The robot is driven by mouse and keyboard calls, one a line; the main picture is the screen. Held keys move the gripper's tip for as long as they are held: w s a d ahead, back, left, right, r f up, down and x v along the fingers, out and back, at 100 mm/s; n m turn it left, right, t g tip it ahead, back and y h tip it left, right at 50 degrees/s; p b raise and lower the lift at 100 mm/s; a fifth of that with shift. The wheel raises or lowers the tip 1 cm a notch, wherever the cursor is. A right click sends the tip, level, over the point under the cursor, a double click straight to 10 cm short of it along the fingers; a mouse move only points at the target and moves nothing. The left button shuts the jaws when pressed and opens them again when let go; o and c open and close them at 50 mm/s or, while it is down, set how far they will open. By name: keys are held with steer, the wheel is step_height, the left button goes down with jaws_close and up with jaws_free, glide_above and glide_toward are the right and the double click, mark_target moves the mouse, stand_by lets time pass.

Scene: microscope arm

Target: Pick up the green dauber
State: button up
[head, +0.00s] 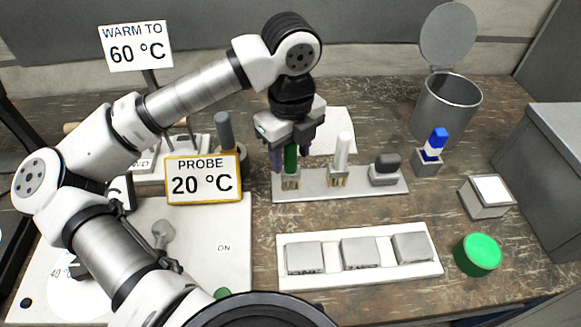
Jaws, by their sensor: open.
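The green dauber (291,158) stands upright in a slot at the left end of a grey rack (358,188) in the head view. My gripper (290,155) is directly above and around it, pointing down. One finger shows to the left of the dauber and part of the other to its right. The jaws are open. The dauber's top is hidden behind the gripper body. I cannot tell whether the fingers touch it.
A white dauber (342,152) and a dark grey block (385,168) share the rack. A probe sign (203,180) stands close left. In front is a tray with grey blocks (360,252). Right are a blue-topped item (433,146), a lidded metal can (446,105) and a green disc (478,255).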

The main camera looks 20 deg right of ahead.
jaws_close()
stand_by(0.3)
step_height(320, 180, up, 10)
steer(key=shift+r+b, duration=0.1)
steer(key=shift+b, duration=0.9)
